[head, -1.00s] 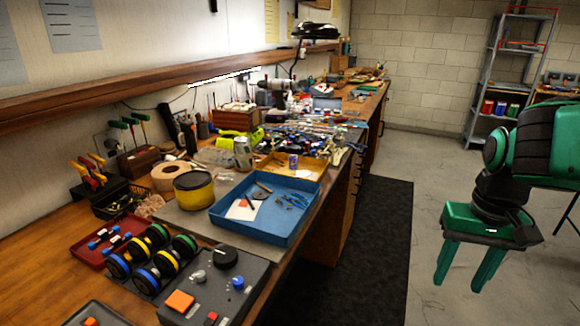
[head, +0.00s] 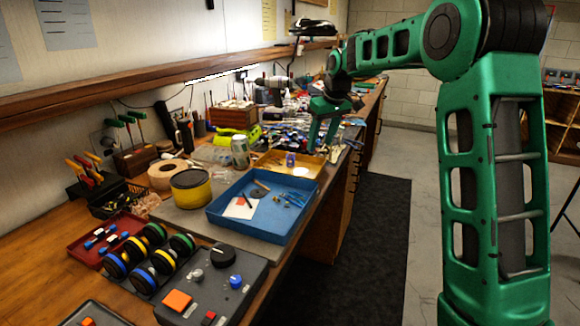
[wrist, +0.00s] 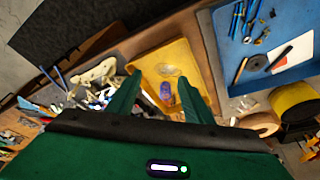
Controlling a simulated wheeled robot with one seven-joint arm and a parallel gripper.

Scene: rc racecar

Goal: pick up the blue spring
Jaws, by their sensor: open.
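The blue spring (head: 290,159) looks like a small blue-purple coil. It stands in the yellow tray (head: 308,171) on the workbench, and it also shows in the wrist view (wrist: 166,91). My gripper (head: 322,143) is open, with its green fingers pointing down over the bench, right of the spring in the head view. In the wrist view the spring appears between the two fingers (wrist: 160,82), with nothing held. The gap in height between fingertips and spring is hard to tell.
A blue tray (head: 221,212) with pliers and small parts lies in front of the yellow tray. A can (head: 240,152) and a yellow tin (head: 191,189) stand to the left. Tools and clutter crowd the bench behind. A dark mat (head: 375,230) covers the floor beside the bench.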

